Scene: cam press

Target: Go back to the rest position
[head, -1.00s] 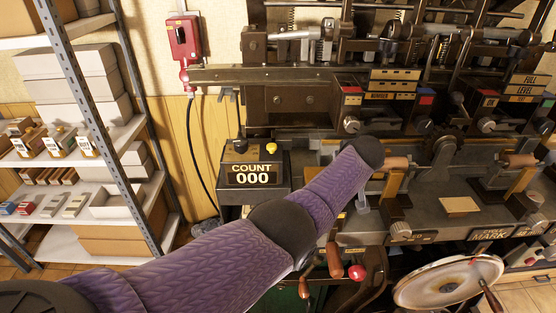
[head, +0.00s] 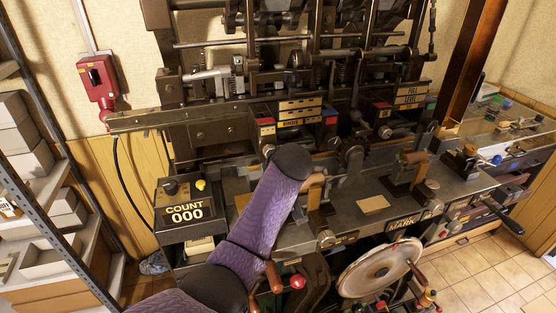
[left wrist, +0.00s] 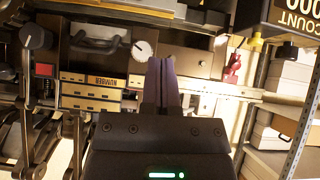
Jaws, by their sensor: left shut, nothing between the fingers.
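My left arm, in a purple sleeve, reaches up from the bottom of the head view and ends in a dark joint in front of the press (head: 222,132). Its gripper is hidden in that view. In the left wrist view my left gripper (left wrist: 163,85) shows its two fingers together, with nothing between them. Behind the fingers, that view shows the press upside down, with yellow label plates (left wrist: 92,91) and a white dial (left wrist: 142,49). I cannot tell any contact between the fingers and the press. My right gripper is in neither view.
A counter box (head: 185,212) reading 000 stands left of my arm. A red switch box (head: 100,80) hangs on the wall. A shelf of boxes (head: 62,225) is at the left. A handwheel (head: 375,268) and a red knob (head: 297,282) stand out low in front. Open tiled floor (head: 490,270) is at the right.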

